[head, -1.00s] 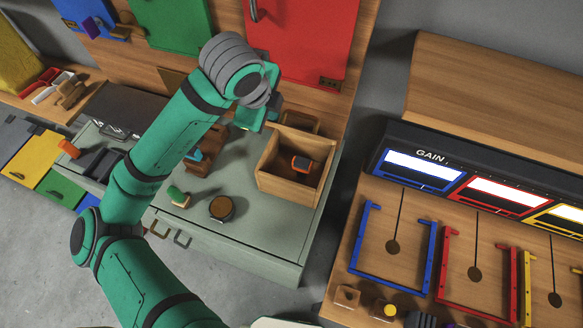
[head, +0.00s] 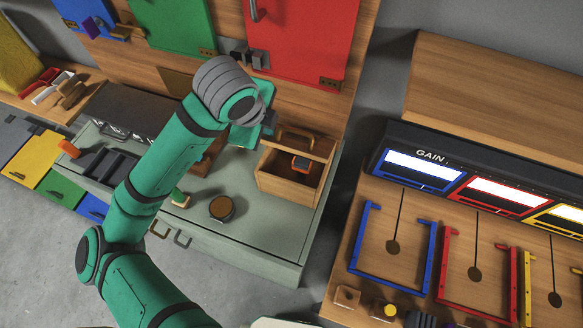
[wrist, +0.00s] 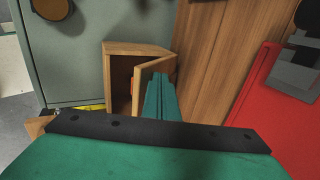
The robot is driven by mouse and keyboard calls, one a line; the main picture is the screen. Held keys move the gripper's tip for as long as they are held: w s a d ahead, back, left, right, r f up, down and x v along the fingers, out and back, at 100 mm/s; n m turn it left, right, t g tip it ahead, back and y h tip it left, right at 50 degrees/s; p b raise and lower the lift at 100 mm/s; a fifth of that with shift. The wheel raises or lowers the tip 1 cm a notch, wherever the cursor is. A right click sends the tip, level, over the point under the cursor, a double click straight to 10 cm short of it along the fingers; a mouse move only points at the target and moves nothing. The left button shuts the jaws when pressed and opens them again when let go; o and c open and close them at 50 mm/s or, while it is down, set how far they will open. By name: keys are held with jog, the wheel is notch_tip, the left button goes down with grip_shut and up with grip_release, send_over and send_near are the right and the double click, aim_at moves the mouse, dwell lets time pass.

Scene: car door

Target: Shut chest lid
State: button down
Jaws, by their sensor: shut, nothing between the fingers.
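The chest is a small open-topped wooden box (head: 283,187) on the grey-green cabinet top. Its lid (head: 296,147) is partly lowered, standing tilted over the back of the box, with a gap still open at the front. An orange and black object (head: 301,163) shows inside. My gripper (head: 268,128) is at the lid's back left; its fingertips are mostly hidden there. In the wrist view, the shut fingers (wrist: 159,82) reach to the outer face of the lid (wrist: 150,70), beside the box (wrist: 130,49). I cannot tell if they touch it.
A round dark-topped object (head: 221,208) and a small green-topped piece (head: 180,198) stand left of the box. A red door panel (head: 300,40) is on the wooden wall behind. The cabinet top (head: 255,232) is clear in front of the box.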

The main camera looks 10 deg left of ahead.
aim_at(264, 140)
jog(key=shift+s+a+f, duration=0.2)
jog(key=shift+s+f, duration=0.85)
jog(key=shift+f, duration=0.35)
jog(key=shift+s+a+f, duration=0.1)
jog(key=shift+s+f, duration=0.2)
jog(key=shift+f, duration=0.45)
jog(key=shift+s+f, duration=0.3)
jog(key=shift+f, duration=0.5)
jog(key=shift+r, duration=3.15)
